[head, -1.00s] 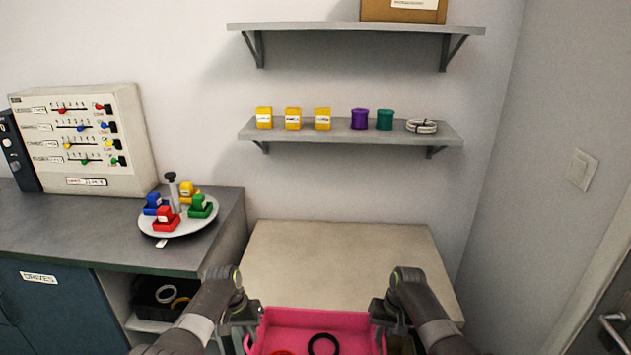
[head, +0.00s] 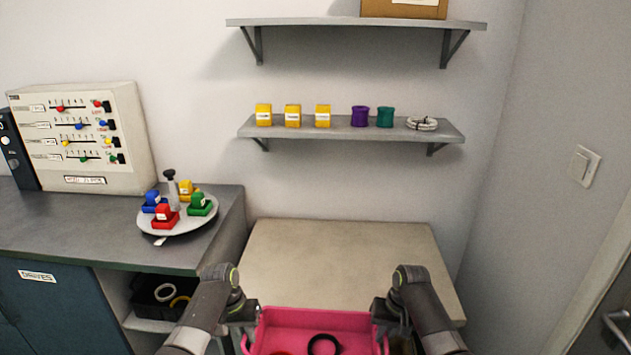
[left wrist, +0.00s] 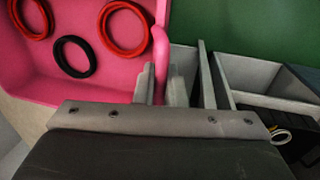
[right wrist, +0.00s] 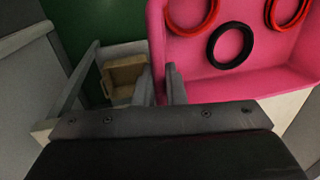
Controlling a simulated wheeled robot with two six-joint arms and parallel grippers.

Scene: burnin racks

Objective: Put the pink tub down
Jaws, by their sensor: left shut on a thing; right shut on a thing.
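The pink tub (head: 315,318) is at the bottom middle of the head view, with its lower part cut off by the frame. It holds a black ring (head: 323,344) and red rings (left wrist: 124,28). My left gripper (left wrist: 160,85) is shut on the tub's left wall, and my right gripper (right wrist: 161,84) is shut on its right wall. The tub is held level between both grippers, in front of the beige table (head: 340,255). The tub's underside is hidden, so I cannot tell what is under it.
The beige table top is bare. Left of it, a grey counter (head: 60,228) carries a round tray (head: 190,225) with coloured blocks and a slider panel (head: 85,135). Shelves (head: 350,131) hang on the wall above the table.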

